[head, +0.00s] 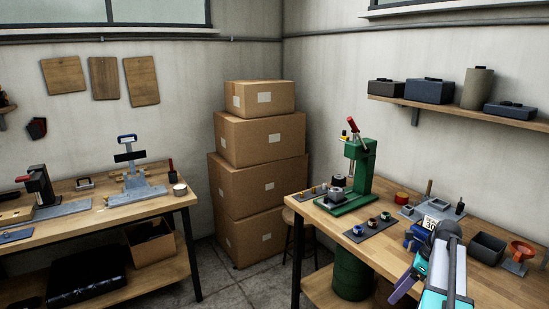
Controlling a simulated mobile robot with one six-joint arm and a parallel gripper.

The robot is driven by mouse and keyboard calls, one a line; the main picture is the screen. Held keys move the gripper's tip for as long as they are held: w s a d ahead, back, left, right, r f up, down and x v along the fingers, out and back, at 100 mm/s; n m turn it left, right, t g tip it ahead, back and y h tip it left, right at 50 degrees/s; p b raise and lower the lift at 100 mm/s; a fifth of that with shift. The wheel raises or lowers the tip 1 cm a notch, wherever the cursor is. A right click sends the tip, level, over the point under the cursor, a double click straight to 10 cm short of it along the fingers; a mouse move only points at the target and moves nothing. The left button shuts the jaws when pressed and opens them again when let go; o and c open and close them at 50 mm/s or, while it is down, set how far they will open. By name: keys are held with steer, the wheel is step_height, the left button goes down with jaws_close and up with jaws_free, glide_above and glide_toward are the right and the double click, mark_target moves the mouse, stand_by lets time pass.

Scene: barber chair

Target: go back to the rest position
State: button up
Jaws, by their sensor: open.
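My arm, white and teal, reaches in from the bottom right over the right-hand workbench (330,232). My gripper (402,289) seems to be the purple part at the left of the arm, near the bench's front edge. It is open, and I see nothing held in it. The arm's links hide part of it and part of the bench behind.
A green press (361,165) with a red-tipped lever stands on the right bench. A dark bin (487,248) and an orange funnel-like piece (519,253) are right of my arm. Stacked cartons (260,140) fill the corner. Grey floor (235,285) lies open between the benches.

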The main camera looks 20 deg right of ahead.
steer(key=s+a+f+n+g+b, duration=0.2)
steer(key=a+f+n+g, duration=0.15)
steer(key=a+f, duration=1.1)
steer(key=s+a+f+n+g+b, duration=0.15)
steer(key=a+f+n, duration=0.25)
steer(key=a+f, duration=1)
steer(key=s+a+f+n+g+h+b, duration=0.1)
steer(key=s+a+f+n+g+b, duration=0.3)
steer(key=s+a+f, duration=0.7)
steer(key=s+f+n+t+h, duration=0.1)
steer(key=s+f+n+h, duration=0.1)
steer(key=s+n, duration=0.3)
steer(key=s+a+f+n+h+p, duration=0.1)
steer(key=s+f+n, duration=0.4)
steer(key=n, duration=0.7)
steer(key=shift+t+h, duration=0.4)
